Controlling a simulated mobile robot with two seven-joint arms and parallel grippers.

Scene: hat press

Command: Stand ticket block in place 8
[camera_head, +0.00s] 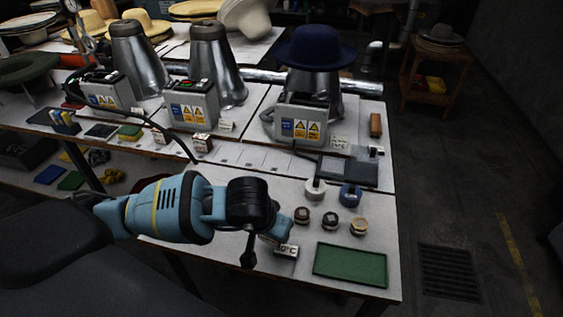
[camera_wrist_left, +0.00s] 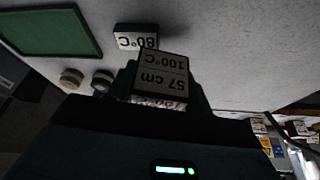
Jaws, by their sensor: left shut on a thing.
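My left gripper (camera_head: 276,232) is low over the front of the white table, next to the small round pieces. In the left wrist view it is shut on a ticket block (camera_wrist_left: 162,76) whose face reads "57 cm 100°C" upside down. In the head view my gripper mostly hides this block. Another ticket block (camera_head: 287,250) reading 80°C lies on the table just beyond the fingertips; it also shows in the left wrist view (camera_wrist_left: 136,37). A row of marked places (camera_head: 252,158) runs across the table; their numbers are too small to read. My right gripper is not in view.
Two ticket blocks, one left (camera_head: 162,136) and one right (camera_head: 202,143), stand by the row's left end. A green tray (camera_head: 350,264), stamps (camera_head: 315,189) and several round pieces (camera_head: 330,221) are at front right. Press control boxes (camera_head: 300,125) stand behind the row.

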